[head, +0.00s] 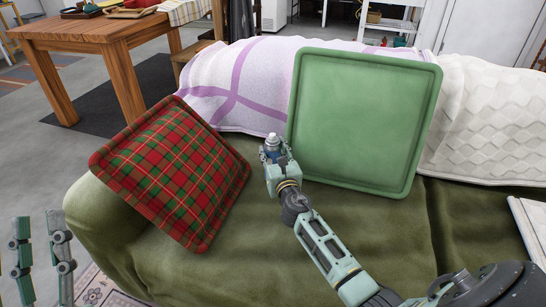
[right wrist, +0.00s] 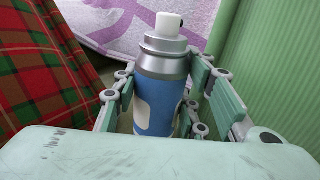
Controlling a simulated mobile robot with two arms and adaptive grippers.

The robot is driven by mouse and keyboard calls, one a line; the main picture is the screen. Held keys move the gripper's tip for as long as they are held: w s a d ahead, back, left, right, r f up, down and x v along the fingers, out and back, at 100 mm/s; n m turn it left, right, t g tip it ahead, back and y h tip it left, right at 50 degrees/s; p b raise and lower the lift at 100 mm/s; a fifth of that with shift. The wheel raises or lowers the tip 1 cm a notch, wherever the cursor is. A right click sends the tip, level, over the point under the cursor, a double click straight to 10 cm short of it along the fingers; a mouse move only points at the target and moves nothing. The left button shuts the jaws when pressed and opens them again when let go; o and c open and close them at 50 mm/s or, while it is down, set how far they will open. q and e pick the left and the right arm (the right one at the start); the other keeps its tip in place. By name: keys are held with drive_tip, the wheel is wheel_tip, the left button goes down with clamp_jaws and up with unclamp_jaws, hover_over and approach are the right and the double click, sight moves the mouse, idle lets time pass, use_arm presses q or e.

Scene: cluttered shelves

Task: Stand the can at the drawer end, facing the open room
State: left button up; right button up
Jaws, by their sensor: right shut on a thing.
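The can is a blue and white spray can with a silver shoulder and white nozzle. It shows small at the tip of my right gripper (head: 272,160) in the head view (head: 272,146). In the right wrist view the can (right wrist: 160,95) stands upright between the gripper's fingers (right wrist: 170,105), which are shut on it. Its lower part is hidden by the gripper. The can is over the green sofa seat, between the two cushions; I cannot tell whether it touches the seat. My left gripper (head: 42,245) is open and empty at the lower left. No drawer is recognisable.
A red plaid cushion (head: 175,170) leans left of the can and a green cushion (head: 365,115) right of it, on the olive sofa (head: 370,235). A purple-white blanket (head: 215,90) covers the backrest. A wooden table (head: 90,35) stands behind left, with open floor nearby.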

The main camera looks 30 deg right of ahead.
use_arm(q)
drive_tip(key=shift+s+r+t, duration=0.5)
drive_tip(key=shift+s+r, duration=0.15)
drive_tip(key=shift+s, duration=0.05)
use_arm(e)
drive_tip(key=shift+f, duration=0.15)
use_arm(q)
drive_tip(key=shift+s+a+r, duration=0.1)
drive_tip(key=shift+s, duration=0.05)
use_arm(e)
drive_tip(key=o, duration=1.4)
drive_tip(key=shift+f, duration=0.1)
